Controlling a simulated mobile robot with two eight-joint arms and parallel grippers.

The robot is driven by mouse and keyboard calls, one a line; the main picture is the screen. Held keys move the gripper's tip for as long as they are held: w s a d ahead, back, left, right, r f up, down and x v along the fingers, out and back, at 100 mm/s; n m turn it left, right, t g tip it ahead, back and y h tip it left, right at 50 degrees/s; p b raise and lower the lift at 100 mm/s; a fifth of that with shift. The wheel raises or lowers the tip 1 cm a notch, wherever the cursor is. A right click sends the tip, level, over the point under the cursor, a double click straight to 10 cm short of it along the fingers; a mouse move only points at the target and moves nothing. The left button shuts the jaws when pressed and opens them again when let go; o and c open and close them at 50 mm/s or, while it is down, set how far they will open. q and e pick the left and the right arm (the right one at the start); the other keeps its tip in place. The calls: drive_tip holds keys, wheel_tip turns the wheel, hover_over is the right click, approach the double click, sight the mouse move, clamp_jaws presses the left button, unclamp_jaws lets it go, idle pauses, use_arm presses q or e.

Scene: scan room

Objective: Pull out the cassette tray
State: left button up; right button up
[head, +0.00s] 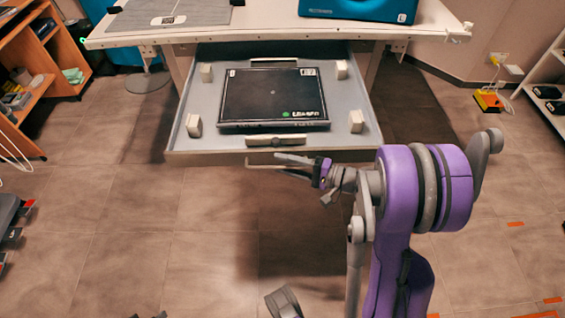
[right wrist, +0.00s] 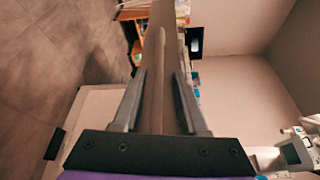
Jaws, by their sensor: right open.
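The cassette tray (head: 178,137) is a shallow grey drawer that stands pulled out from under the table. A flat black cassette (head: 274,96) with white labels and a green dot lies in it between white corner blocks. A pale handle (head: 263,141) is at the middle of the tray's front edge.
The white table (head: 270,34) spans the top, with a grey mat (head: 165,17) and a blue box (head: 358,8) on it. Shelves (head: 40,75) stand at left and a white rack (head: 545,80) at right. The tiled floor before the tray is largely clear.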

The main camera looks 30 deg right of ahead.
use_arm(q)
drive_tip(key=shift+r+p, duration=0.35)
drive_tip(key=shift+r, duration=0.1)
use_arm(e)
drive_tip(key=v, duration=1)
drive_tip(key=s+a+f+n+g+h, duration=0.25)
drive_tip(key=a+n+g, duration=0.2)
drive_tip(key=a, duration=0.35)
drive_tip(key=s+a+f+n+g+h, duration=0.25)
drive_tip(key=a+g, duration=0.25)
drive_tip(key=a, duration=0.3)
drive_tip(key=s+r+n+h, duration=0.1)
drive_tip(key=s+n+h, duration=0.2)
drive_tip(key=n+h, duration=0.25)
use_arm(q)
wheel_tip(320, 180, up, 21)
drive_tip(key=w+t+p, duration=0.1)
drive_tip(key=p, duration=1.7)
drive_tip(key=shift+w+f, duration=0.15)
drive_tip(key=shift+w, duration=0.2)
use_arm(e)
wheel_tip(320, 180, up, 21)
drive_tip(key=w, duration=0.1)
drive_tip(key=shift+w+d+t, duration=0.25)
drive_tip(key=shift+w+t, duration=0.05)
drive_tip(key=shift+t, duration=0.15)
